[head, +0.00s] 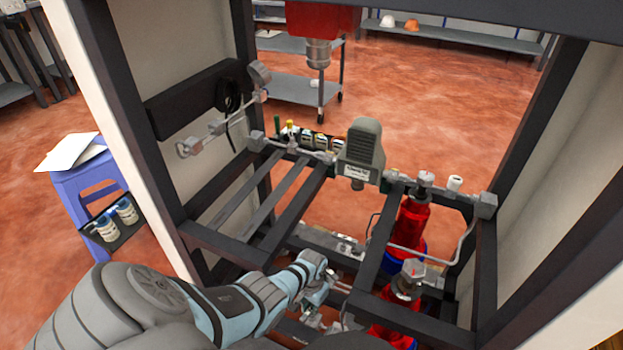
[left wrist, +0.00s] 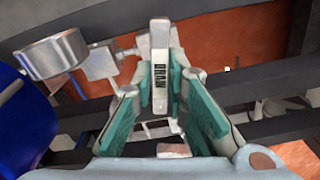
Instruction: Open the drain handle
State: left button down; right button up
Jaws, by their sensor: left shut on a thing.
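The drain handle (left wrist: 160,62) is a pale metal lever with "DRAIN" written on it, standing up in the middle of the left wrist view. My left gripper (left wrist: 167,88) has its two green-padded fingers on either side of the handle and is shut on it. In the head view my left gripper (head: 318,292) is low in the middle of the frame, inside the lower part of the dark frame, and the handle is too small there to make out. Whether the valve is open or closed cannot be told. My right gripper is not in view.
Dark frame bars (head: 375,250) surround the gripper. Red cylinders (head: 409,222) stand to its right. A metal cup-like fitting (left wrist: 52,54) and a blue container (left wrist: 30,125) are left of the handle in the left wrist view. A grey device (head: 361,150) sits above on the frame.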

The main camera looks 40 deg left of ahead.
aim_at(311, 308)
pick_arm(q)
jog(key=shift+n, duration=1.3)
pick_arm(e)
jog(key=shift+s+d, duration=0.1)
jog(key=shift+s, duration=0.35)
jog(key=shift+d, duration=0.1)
pick_arm(q)
jog(key=c, duration=1.6)
grip_release()
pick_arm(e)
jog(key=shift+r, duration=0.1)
pick_arm(q)
jog(key=shift+w+a+r, duration=0.1)
jog(key=shift+r, duration=0.35)
notch_tip(311, 308, up, 11)
